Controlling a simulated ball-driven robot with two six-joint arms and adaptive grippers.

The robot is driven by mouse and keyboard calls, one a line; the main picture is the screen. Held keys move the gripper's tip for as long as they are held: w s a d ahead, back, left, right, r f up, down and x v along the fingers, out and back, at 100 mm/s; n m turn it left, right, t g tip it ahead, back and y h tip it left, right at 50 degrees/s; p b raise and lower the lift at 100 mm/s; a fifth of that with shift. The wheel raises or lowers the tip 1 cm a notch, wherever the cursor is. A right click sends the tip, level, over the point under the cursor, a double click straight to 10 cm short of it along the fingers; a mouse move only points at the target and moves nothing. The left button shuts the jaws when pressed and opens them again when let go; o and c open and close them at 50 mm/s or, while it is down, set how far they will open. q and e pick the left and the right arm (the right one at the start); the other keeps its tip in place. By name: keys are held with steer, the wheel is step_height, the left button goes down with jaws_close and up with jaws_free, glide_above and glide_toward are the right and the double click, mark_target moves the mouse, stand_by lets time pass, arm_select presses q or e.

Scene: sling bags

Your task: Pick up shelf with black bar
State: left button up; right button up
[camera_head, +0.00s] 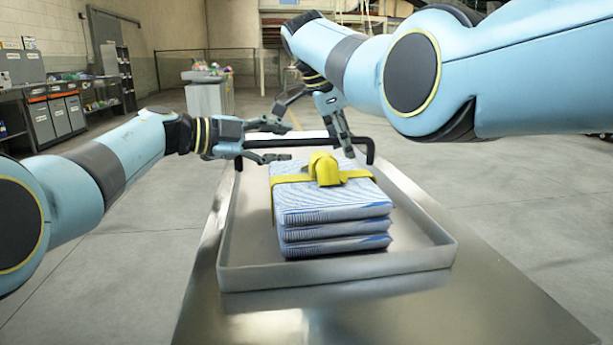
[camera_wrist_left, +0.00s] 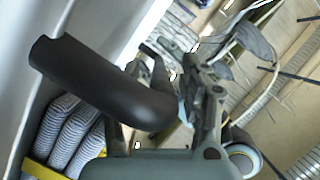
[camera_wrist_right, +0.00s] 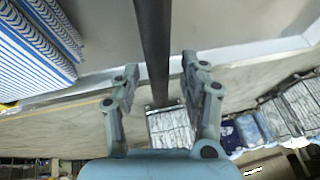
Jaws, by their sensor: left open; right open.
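The shelf is a shallow grey metal tray (camera_head: 437,251) with a black bar (camera_head: 362,140) raised across its far end. My left gripper (camera_head: 285,142) is open at the left part of the bar. In the left wrist view, the bar's bent corner (camera_wrist_left: 100,82) is close beside the fingers (camera_wrist_left: 175,65); whether it lies between them is unclear. My right gripper (camera_head: 323,140) is open at the bar's middle, pointing down. In the right wrist view, the bar (camera_wrist_right: 153,45) runs between the two spread fingers (camera_wrist_right: 160,72). Neither gripper is closed on it.
A stack of blue-and-white striped sling bags (camera_head: 330,215) with a yellow strap (camera_head: 325,170) lies in the tray, just in front of the bar. The tray rests on a shiny metal surface (camera_head: 400,310). Cabinets (camera_head: 55,112) and a distant grey stand (camera_head: 210,97) are far behind.

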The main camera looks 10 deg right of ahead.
arm_select(q)
jaws_close()
arm_select(e)
jaws_close()
arm_select(q)
steer(key=shift+r, duration=0.1)
arm_select(e)
steer(key=shift+r, duration=0.1)
